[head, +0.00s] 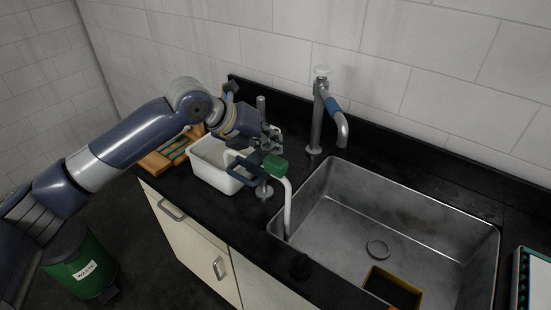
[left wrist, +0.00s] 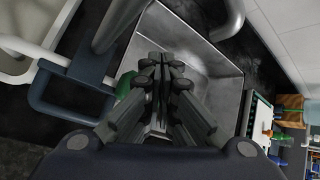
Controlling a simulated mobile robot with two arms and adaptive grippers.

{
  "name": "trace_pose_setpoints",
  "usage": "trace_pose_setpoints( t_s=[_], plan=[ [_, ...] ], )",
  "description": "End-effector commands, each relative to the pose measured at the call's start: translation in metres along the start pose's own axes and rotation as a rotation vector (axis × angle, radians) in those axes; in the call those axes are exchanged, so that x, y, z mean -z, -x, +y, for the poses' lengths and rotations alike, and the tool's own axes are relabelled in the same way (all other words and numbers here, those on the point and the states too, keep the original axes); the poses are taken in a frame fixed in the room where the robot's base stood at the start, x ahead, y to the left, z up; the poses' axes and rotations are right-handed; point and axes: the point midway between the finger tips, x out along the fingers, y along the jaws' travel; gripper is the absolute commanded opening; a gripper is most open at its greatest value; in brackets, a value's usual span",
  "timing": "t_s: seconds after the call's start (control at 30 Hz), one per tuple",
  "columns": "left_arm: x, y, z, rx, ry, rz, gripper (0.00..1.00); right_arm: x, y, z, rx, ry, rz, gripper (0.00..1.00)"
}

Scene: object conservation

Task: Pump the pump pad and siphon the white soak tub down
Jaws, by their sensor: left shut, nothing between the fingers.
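The white soak tub (head: 211,176) stands on the black counter left of the sink. The green pump pad (head: 275,164) sits on top of a siphon with a pale tube (head: 288,212) that bends down into the sink, and another tube end reaches over the tub. A dark blue bracket (head: 243,178) is beside the pad; it also shows in the left wrist view (left wrist: 68,112). My left gripper (head: 272,146) is shut and empty, just above the pad. In the left wrist view the green pad (left wrist: 125,84) is partly hidden behind the fingers. I cannot tell the tub's water level.
A metal post (head: 261,103) stands close behind my left gripper. The steel sink (head: 340,235) lies right, with a tap (head: 317,120) behind it. A wooden rack (head: 155,163) is left of the tub. A green waste bin (head: 85,272) stands on the floor.

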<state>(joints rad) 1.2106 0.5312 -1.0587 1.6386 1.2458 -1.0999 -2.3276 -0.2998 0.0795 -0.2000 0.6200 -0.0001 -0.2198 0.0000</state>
Motion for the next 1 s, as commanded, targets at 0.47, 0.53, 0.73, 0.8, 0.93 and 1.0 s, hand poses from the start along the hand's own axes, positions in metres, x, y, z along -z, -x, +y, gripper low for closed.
trace_pose_setpoints(
  t_s=[0.47,0.53,0.73,0.8,0.93,1.0],
  plan=[
    [0.0007,-0.0009,0.0004,0.000,0.000,0.000,0.00,0.0000,0.0005,-0.0001,0.000,0.000,0.000,0.40],
    [0.0018,-0.0022,0.0014,0.000,0.000,0.001,0.00,0.0000,0.0010,-0.0001,0.000,0.000,0.000,0.40],
    [0.0044,-0.0058,0.0040,0.000,0.000,0.000,0.00,0.0000,0.0019,-0.0001,0.000,0.000,0.000,0.40],
    [0.0043,-0.0058,0.0041,0.000,0.000,-0.001,0.00,0.0000,0.0018,0.0000,0.000,0.000,0.000,0.40],
    [0.0043,-0.0057,0.0041,0.000,0.000,0.000,0.00,-0.0001,0.0017,0.0000,0.000,0.000,0.000,0.40],
    [0.0044,-0.0058,0.0042,0.000,0.000,0.000,0.00,-0.0001,0.0017,0.0000,0.000,0.000,0.000,0.40]
  ],
)
